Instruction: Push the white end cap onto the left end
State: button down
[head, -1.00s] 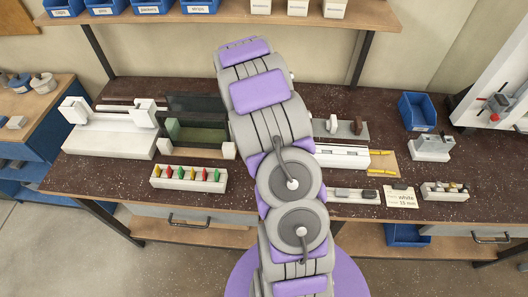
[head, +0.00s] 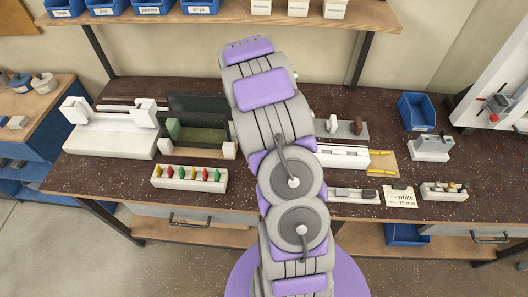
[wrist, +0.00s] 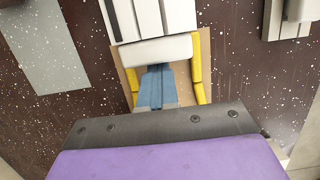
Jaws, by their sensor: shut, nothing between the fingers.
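A white profile (head: 342,157) lies in the bench fixture; my arm hides its left end in the head view. In the wrist view, the profile (wrist: 152,18) runs up from a white end cap (wrist: 157,49), a wide block across its near end. I cannot tell whether a thin gap is left between them. My gripper (wrist: 156,72) is shut and empty. Its blue-grey fingers are right at the cap's outer face, between two yellow strips on a wooden plate (wrist: 205,50). Contact with the cap is hard to confirm. The gripper is hidden in the head view.
A grey plate (head: 345,136) with a pale and a brown piece lies behind the profile. In front are a grey block (head: 354,195), a card reading white, 15 mm (head: 401,198), and a rack of coloured pegs (head: 189,179). A white fixture (head: 110,135) stands at left.

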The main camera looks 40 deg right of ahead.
jog(key=shift+w+a, duration=0.1)
jog(key=shift+w+a+p, duration=0.3)
jog(key=shift+w+a, duration=0.25)
jog(key=shift+w, duration=0.1)
notch_tip(320, 180, up, 8)
jog(key=p, duration=0.4)
dwell(0.6)
dwell(0.5)
